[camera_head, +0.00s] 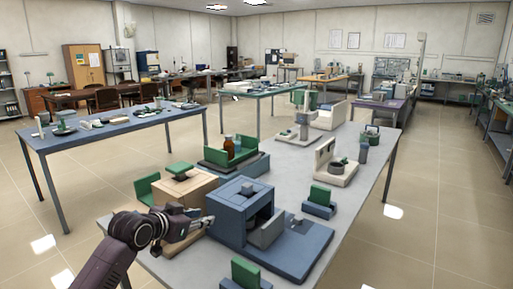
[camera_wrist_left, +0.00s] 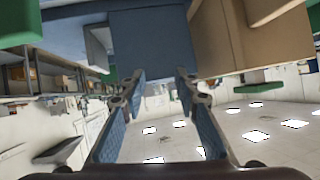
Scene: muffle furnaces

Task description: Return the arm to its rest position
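My left arm (camera_head: 122,245) reaches in from the bottom left of the head view. Its gripper (camera_head: 203,219) is in front of the tan box-shaped unit (camera_head: 185,188) and beside the left side of the blue muffle furnace (camera_head: 226,214); I cannot tell whether it touches either. In the left wrist view the two fingers of the left gripper (camera_wrist_left: 160,82) stand apart with nothing between them. That view looks upside down, with a blue surface (camera_wrist_left: 150,40) beyond the fingertips and a tan one (camera_wrist_left: 245,40) at right. My right gripper is not in view.
The grey table (camera_head: 172,268) holds both units, a green-and-blue holder (camera_head: 319,201), a rack with a brown bottle (camera_head: 229,148) and a cream stand (camera_head: 327,166). A blue-grey flap (camera_head: 268,233) stands at the furnace front. Open floor (camera_head: 440,225) lies right of the table.

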